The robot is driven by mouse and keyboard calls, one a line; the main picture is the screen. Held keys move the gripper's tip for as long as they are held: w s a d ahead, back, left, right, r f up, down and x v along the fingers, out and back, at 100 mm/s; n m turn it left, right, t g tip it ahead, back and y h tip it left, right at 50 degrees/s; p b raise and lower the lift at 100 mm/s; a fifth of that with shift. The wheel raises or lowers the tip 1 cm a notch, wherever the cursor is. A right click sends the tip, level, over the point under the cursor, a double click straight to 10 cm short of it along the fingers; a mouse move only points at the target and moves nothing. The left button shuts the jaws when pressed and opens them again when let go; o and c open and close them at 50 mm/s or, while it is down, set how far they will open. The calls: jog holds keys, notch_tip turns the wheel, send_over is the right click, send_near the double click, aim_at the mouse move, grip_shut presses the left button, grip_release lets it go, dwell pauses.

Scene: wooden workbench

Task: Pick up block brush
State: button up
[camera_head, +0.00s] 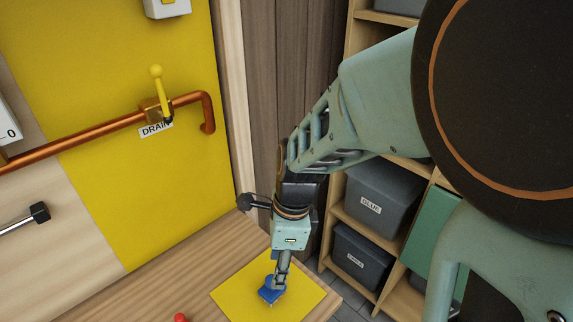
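A small blue object, which looks like the block brush (268,294), is on the yellow square mat (241,302) near the bottom of the head view. My gripper (280,283) points down at it, with its fingers right at the blue object's upper right side. The fingers overlap the object in this view. I cannot tell whether they are closed on it or only beside it. Part of the blue object is hidden by the gripper.
The wooden workbench (165,292) has bare room left of the mat. A red knob (180,318) shows at the bottom edge. A copper pipe (95,134) with a yellow-handled valve (159,95) runs along the yellow wall panel. Shelves with grey bins (378,200) stand at the right.

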aim_at(270, 296)
jog(key=f, duration=0.2)
jog(key=a+f+b, duration=0.1)
jog(key=f, duration=0.4)
jog(key=shift+w+a+b, duration=0.15)
jog(key=shift+a+b, duration=0.15)
jog(key=shift+b, duration=0.05)
jog(key=shift+c, duration=0.7)
grip_shut()
